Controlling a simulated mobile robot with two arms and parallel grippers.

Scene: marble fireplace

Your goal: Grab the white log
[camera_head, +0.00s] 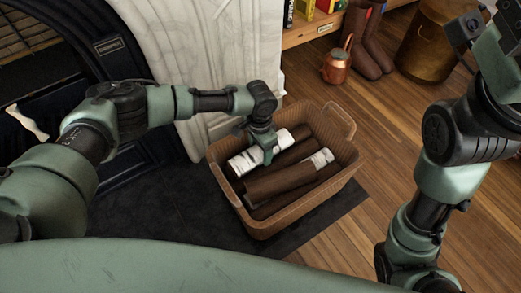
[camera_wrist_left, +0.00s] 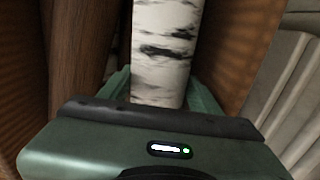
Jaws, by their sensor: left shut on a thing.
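The white log (camera_head: 244,163), pale birch with dark marks, lies in the wicker basket (camera_head: 239,204) among brown logs. My left gripper (camera_head: 265,156) reaches down into the basket and is shut on the white log. In the left wrist view the white log (camera_wrist_left: 163,50) sits between the fingers of my left gripper (camera_wrist_left: 163,95). Its lower end is hidden behind the gripper body. My right arm stands at the right of the head view, and its fingers cannot be made out.
Brown logs (camera_head: 284,180) lie beside the white log, and another pale piece (camera_head: 318,160) shows at the right. The marble fireplace (camera_head: 175,45) stands behind. A copper kettle (camera_head: 336,66), boots (camera_head: 371,45) and a bin (camera_head: 433,45) stand on the wooden floor.

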